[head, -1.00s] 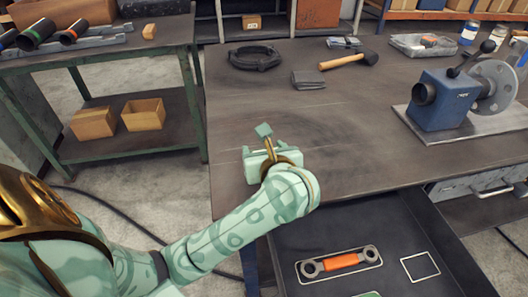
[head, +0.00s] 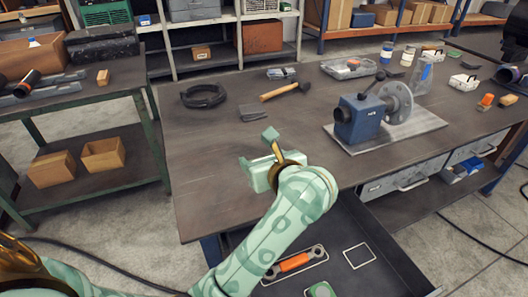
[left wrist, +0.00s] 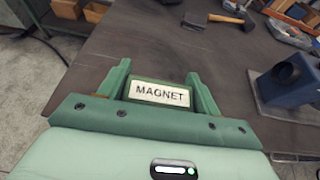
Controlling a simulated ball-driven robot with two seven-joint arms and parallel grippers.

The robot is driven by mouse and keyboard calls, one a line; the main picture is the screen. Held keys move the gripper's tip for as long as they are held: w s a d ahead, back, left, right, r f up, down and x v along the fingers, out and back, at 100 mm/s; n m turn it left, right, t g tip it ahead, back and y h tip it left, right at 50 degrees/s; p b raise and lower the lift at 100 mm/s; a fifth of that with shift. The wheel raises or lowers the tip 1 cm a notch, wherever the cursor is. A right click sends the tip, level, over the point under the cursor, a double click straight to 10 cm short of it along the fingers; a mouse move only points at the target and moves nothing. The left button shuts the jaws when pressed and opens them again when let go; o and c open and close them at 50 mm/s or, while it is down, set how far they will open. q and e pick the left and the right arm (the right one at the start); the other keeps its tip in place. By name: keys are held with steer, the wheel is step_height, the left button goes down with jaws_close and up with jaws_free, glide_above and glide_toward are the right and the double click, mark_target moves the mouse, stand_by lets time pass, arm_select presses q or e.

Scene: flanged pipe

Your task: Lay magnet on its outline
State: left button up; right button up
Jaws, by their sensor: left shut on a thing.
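The magnet (left wrist: 160,94) is a dark green block with a white label reading MAGNET. In the left wrist view it sits between the two green fingers of my left gripper (left wrist: 160,90), which is shut on it. In the head view my left gripper (head: 266,160) is above the workbench near its front edge; the magnet cannot be told clearly there. An empty white square outline (head: 346,256) lies in the open dark drawer below the bench, right of and nearer than the gripper. My right gripper is not in view.
On the bench (head: 215,180) are a black ring (head: 203,95), a hammer (head: 285,92), a grey block (head: 253,114) and a blue machine (head: 357,122).

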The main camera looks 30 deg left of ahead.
arm_select(q)
steer(key=s+d+m+t+h, duration=0.4)
steer(key=s+m, duration=0.1)
steer(key=s, duration=0.5)
steer(key=shift+d, duration=0.3)
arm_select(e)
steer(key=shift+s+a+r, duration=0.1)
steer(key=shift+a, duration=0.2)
